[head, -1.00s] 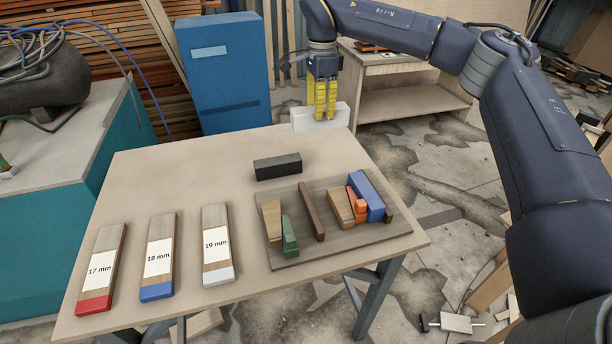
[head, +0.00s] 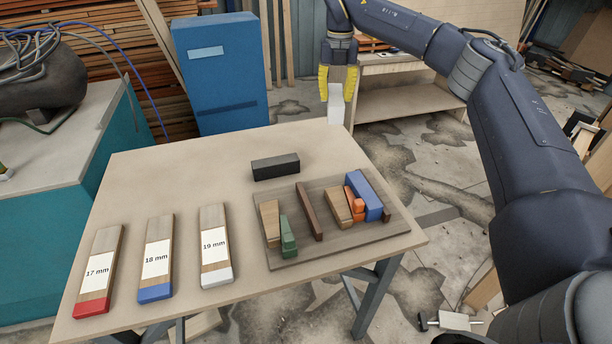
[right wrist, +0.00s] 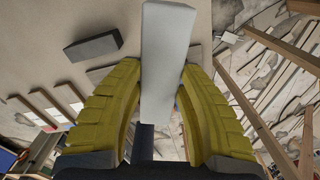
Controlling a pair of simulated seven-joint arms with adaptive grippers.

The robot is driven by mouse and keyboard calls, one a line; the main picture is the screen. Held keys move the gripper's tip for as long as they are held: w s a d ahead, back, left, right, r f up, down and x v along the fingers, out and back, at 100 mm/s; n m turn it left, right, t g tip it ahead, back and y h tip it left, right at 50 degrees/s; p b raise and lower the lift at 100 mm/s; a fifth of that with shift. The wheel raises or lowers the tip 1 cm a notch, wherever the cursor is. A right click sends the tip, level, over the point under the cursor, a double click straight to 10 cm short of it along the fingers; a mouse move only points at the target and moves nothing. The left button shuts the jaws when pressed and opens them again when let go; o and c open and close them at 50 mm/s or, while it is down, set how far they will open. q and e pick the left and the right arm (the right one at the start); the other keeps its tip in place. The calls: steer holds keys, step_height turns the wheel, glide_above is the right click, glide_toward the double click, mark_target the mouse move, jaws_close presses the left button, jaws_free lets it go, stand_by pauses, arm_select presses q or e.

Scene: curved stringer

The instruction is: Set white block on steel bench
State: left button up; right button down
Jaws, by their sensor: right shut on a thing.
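The white block (head: 336,109) is held by my right gripper (head: 338,88), at the far right corner of the table in the head view. Its narrow end faces the head camera. In the right wrist view the white block (right wrist: 168,60) stands long and pale between the two yellow fingers of the gripper (right wrist: 160,100). A bench with a light top (head: 60,160) and teal sides is at the left. I cannot tell for sure that it is the steel bench. My left gripper is out of view.
The wooden table (head: 190,180) holds a black block (head: 276,166), a board (head: 330,240) with several coloured pieces, and three labelled strips, one of them marked 18 mm (head: 157,258). A blue cabinet (head: 220,75) stands behind. A black tank with hoses (head: 40,80) sits on the teal bench.

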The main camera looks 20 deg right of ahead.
steer(key=m, duration=0.1)
steer(key=d+m, duration=0.1)
steer(key=m, duration=0.1)
steer(key=shift+w+r+m, duration=0.1)
steer(key=shift+w+m, duration=0.1)
steer(key=shift+m, duration=0.1)
steer(key=m, duration=0.3)
steer(key=shift+w+d, duration=0.15)
steer(key=shift+d, duration=0.05)
steer(key=m, duration=0.3)
steer(key=shift+d, duration=0.1)
steer(key=m, duration=0.4)
step_height(320, 180, down, 20)
steer(key=shift+r, duration=0.1)
steer(key=c, duration=0.9)
jaws_free()
steer(key=shift+f, duration=0.2)
steer(key=shift+c, duration=0.2)
